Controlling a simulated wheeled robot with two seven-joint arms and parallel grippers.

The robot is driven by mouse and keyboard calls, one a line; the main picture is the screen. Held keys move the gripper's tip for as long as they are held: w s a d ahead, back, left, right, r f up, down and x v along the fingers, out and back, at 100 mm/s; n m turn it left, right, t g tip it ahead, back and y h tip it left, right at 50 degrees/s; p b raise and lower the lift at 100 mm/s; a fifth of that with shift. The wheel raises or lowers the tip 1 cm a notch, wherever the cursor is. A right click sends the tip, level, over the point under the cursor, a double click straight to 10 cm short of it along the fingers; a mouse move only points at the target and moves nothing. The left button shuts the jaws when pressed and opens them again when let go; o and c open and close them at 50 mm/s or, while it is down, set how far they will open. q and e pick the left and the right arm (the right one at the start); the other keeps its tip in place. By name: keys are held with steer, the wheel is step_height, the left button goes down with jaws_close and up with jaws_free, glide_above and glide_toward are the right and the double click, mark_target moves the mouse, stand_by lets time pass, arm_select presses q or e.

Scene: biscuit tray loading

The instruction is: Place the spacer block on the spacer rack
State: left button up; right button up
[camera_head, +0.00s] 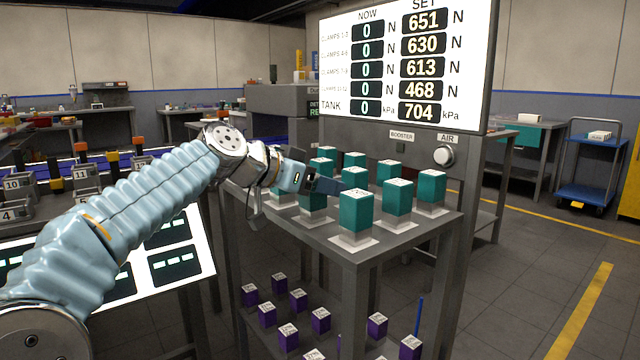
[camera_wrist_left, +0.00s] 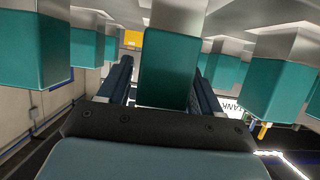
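Several teal blocks with pale tops stand upright on pale square pads on the top shelf of a grey rack (camera_head: 400,243). Which block or shelf the task calls the spacer block and spacer rack is not marked legibly. My left gripper (camera_head: 343,186) reaches in from the left at block height, its fingers towards the front teal block (camera_head: 357,212). In the left wrist view, turned upside down, a teal block (camera_wrist_left: 168,65) shows between the two open fingers, with narrow gaps beside it. Whether the fingertips overlap it is unclear. My right gripper is out of view.
Neighbouring teal blocks (camera_head: 397,197) stand close around the gripper. Small purple blocks (camera_head: 321,320) stand on the lower shelf. A display (camera_head: 400,60) rises behind the rack. Numbered grey holders (camera_head: 85,172) are at the left. Open floor lies to the right.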

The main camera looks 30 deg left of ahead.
arm_select(q)
steer(key=shift+o, duration=0.4)
steer(key=shift+r, duration=0.1)
steer(key=shift+s+r, duration=0.1)
steer(key=shift+r, duration=0.05)
steer(key=v, duration=1.1)
steer(key=shift+s+a, duration=0.2)
steer(key=shift+s, duration=0.1)
